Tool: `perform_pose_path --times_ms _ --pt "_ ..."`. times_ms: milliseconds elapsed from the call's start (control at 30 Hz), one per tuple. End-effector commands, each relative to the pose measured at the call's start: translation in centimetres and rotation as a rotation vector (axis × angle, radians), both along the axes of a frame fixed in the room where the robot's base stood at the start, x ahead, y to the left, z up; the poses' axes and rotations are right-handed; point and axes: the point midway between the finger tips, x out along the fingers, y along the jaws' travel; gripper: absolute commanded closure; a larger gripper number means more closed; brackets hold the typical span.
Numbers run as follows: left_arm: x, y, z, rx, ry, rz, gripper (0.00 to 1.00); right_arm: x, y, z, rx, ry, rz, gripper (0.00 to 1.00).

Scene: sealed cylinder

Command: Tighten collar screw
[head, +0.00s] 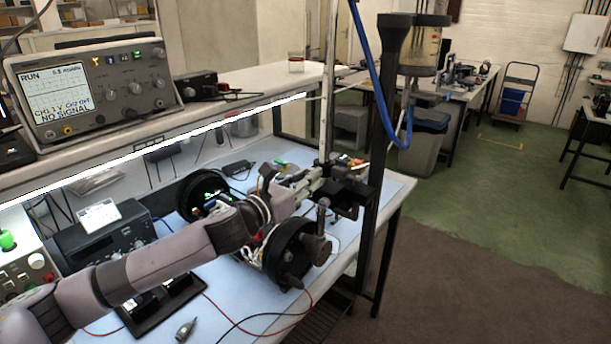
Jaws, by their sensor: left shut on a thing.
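My left arm comes in from the lower left, over the bench. Its gripper (314,184) is at the black clamp (347,192) beside the upright metal rod (328,95). The gripper is shut on a small part there, apparently the collar screw, which the fingers and clamp hide. The far black end (198,192) shows behind the arm. My right gripper is not in view.
An oscilloscope (95,88) sits on the shelf. Red and black leads and a small pointed tool (186,330) lie at the mat's front.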

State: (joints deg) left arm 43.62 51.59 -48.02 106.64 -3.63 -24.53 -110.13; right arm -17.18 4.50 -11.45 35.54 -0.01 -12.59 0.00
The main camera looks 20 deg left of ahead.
Motion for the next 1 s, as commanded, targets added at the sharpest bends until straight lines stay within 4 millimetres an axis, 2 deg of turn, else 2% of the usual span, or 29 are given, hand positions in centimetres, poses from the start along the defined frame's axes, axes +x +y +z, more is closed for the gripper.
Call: perform_pose_path --times_ms 1000 --pt "0.0 -0.1 0.4 -0.906 0.332 0.086 1.0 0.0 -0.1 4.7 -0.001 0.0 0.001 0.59"
